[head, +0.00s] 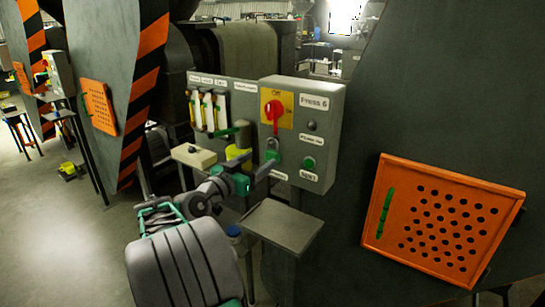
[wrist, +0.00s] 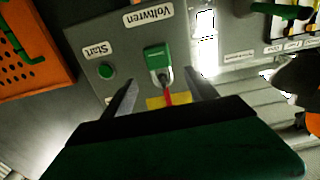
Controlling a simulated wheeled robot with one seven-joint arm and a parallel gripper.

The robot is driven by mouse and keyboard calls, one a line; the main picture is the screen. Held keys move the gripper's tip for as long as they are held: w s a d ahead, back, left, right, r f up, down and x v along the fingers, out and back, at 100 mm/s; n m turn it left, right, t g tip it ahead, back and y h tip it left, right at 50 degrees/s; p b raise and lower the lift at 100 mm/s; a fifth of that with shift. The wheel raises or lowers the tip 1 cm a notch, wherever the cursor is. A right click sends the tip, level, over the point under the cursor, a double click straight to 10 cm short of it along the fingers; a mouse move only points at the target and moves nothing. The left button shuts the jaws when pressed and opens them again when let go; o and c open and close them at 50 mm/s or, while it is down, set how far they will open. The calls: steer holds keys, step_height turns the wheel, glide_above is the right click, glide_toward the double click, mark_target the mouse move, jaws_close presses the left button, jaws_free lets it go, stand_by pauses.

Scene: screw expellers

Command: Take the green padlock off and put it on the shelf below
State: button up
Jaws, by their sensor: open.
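The green padlock (head: 273,158) hangs by its grey shackle below the red switch handle (head: 274,112) on the grey control box. In the wrist view, which is turned over, the padlock (wrist: 156,56) lies between and beyond my fingertips, with the red handle (wrist: 168,97) nearer my palm. My gripper (head: 264,168) is open and empty beside the padlock, one finger on each side in the wrist view (wrist: 161,76). Contact cannot be told. The grey shelf (head: 283,224) is below the box, with its bare top showing.
The box carries a green start button (head: 309,163) and labels. To its left are several white switches (head: 208,110) and a green lever (head: 240,132). An orange perforated panel (head: 440,220) is at right. The shelf top is clear.

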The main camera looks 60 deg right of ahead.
mark_target(270, 153)
steer(key=d+p, duration=0.1)
steer(key=d, duration=0.3)
steer(key=s+d+p, duration=0.1)
steer(key=d, duration=0.1)
steer(key=shift+d+p, duration=0.1)
steer(key=shift+p, duration=0.25)
jaws_close()
